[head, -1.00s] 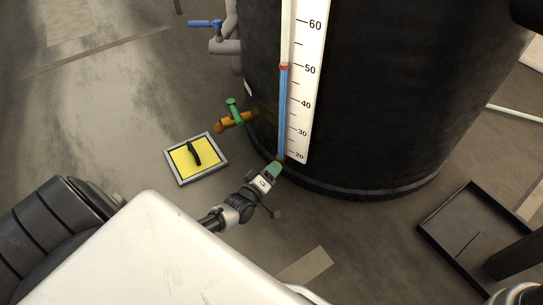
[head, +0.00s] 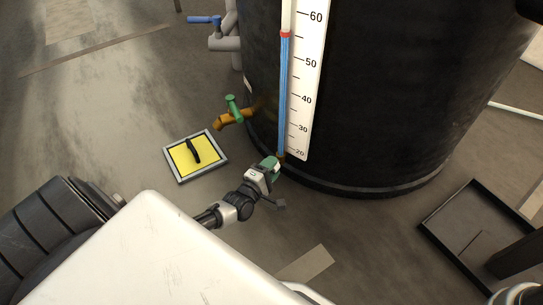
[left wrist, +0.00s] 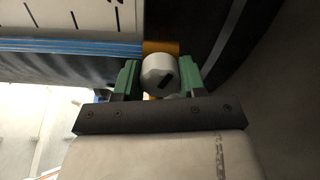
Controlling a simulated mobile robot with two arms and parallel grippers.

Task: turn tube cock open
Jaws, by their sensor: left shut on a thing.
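The tube cock, a round pale knob (left wrist: 160,74) with a dark slot mark, sits at the foot of the sight tube on a brass fitting (left wrist: 160,47). My left gripper (left wrist: 158,80) is shut on the knob, one green finger on each side. In the head view my left gripper (head: 271,167) is at the tube's lower end and hides the cock. The tube (head: 284,95) holds a blue column with a red float (head: 285,34) at its top, between the 50 and 60 marks. My right gripper is not in view.
The black tank (head: 390,100) stands behind the scale (head: 305,85). A brass tap with a green handle (head: 234,108) juts out at left. A grey pipe with a blue lever (head: 204,20) is farther back. A yellow framed panel (head: 190,163) and a dark tray (head: 450,215) are on the floor.

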